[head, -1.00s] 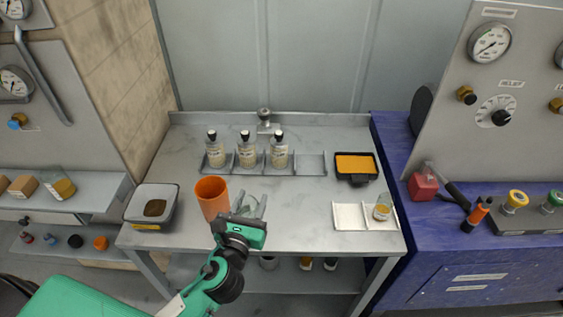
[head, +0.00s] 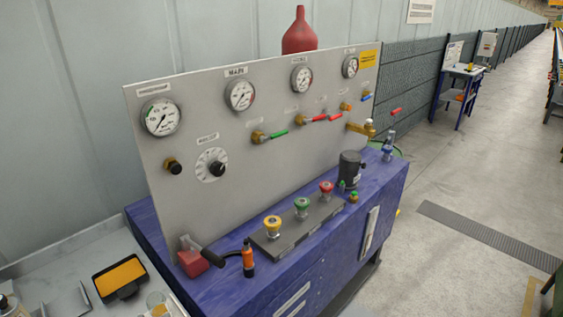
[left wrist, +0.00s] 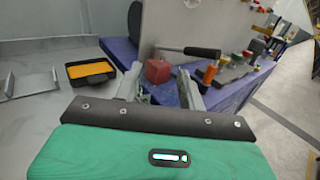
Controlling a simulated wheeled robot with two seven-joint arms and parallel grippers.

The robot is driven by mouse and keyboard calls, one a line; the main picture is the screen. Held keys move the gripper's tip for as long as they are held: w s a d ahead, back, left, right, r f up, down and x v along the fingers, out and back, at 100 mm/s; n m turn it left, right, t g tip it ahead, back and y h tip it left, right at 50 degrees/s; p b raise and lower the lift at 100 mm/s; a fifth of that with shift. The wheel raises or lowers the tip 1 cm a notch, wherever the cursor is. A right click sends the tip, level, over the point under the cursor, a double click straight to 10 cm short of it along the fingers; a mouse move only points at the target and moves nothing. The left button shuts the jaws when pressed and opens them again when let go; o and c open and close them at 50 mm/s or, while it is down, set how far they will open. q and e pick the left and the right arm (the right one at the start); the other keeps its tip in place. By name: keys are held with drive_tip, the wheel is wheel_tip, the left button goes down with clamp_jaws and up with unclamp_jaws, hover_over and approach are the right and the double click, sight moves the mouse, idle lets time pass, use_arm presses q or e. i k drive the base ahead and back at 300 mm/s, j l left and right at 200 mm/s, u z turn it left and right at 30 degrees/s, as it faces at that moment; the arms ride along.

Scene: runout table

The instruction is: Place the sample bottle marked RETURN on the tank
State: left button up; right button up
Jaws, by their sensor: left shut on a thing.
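I cannot tell which thing is the tank. My right gripper is in neither view.
An orange-filled black tray (head: 120,278) is on the grey table (head: 75,262).

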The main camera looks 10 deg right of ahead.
sight(364, 170)
drive_tip(key=i+l+z, duration=0.15)
drive_tip(key=l+z, duration=0.25)
drive_tip(key=i+l+z, duration=0.15)
drive_tip(key=z, duration=0.25)
drive_tip(key=i+l+z, duration=0.15)
drive_tip(key=z, duration=0.25)
drive_tip(key=i+z, duration=0.35)
drive_tip(key=i+l+u, duration=0.15)
drive_tip(key=i, duration=0.3)
drive_tip(key=i+l+u, duration=0.2)
drive_tip(key=i, duration=0.25)
drive_tip(key=i+l+u, duration=0.15)
drive_tip(key=i+l, duration=0.2)
drive_tip(key=i+l+u, duration=0.2)
drive_tip(key=i+u, duration=0.2)
drive_tip(key=i+l+u, duration=0.75)
drive_tip(key=i+j, duration=0.15)
drive_tip(key=j, duration=0.15)
